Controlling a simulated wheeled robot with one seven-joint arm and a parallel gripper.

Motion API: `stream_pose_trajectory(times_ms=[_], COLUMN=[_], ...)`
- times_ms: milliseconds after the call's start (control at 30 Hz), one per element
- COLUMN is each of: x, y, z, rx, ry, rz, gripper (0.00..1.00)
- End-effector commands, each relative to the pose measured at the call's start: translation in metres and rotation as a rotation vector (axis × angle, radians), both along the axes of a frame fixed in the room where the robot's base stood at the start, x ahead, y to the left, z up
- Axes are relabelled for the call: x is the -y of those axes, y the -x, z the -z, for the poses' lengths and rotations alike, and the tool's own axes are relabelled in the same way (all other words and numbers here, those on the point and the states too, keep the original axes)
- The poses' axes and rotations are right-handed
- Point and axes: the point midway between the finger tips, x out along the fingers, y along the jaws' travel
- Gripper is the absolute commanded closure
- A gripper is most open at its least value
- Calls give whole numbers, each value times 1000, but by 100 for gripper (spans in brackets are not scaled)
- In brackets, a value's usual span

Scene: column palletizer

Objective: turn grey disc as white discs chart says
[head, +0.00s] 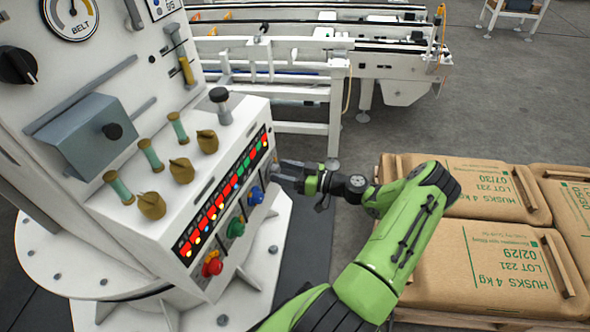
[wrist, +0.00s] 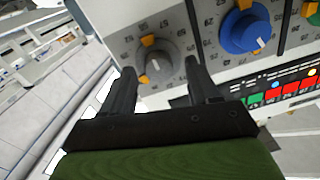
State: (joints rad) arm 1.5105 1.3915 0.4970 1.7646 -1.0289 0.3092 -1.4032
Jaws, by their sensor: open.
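The grey disc (wrist: 160,63), a round knob with a small white mark, sits on the numbered panel in the wrist view, with an orange tab at its upper left. My gripper (wrist: 160,72) is open, with one finger on each side of the grey disc; whether they touch it I cannot tell. In the head view my gripper (head: 282,170) is at the right end of the machine's sloped front and hides the grey disc. A chart of white discs cannot be made out; only a cut-off label (head: 163,8) shows at the top.
A blue knob (wrist: 243,30) and a green knob (wrist: 311,12) sit to the right of the grey disc. A red knob (head: 212,264) is lower left. Lit indicators (head: 222,195) line the panel. Sacks (head: 470,190) lie at the right; a conveyor (head: 300,60) stands behind.

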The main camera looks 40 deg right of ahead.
Motion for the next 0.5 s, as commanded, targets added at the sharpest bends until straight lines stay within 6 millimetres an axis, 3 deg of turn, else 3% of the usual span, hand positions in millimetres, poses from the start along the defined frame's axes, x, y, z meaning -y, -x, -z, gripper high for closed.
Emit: stream_pose_trajectory(times_ms=[333,500], x=[-3,-2], y=[-7,-7], z=[0,0], rx=[0,0], ry=[-2,-3], rz=[0,0], gripper=[41,67])
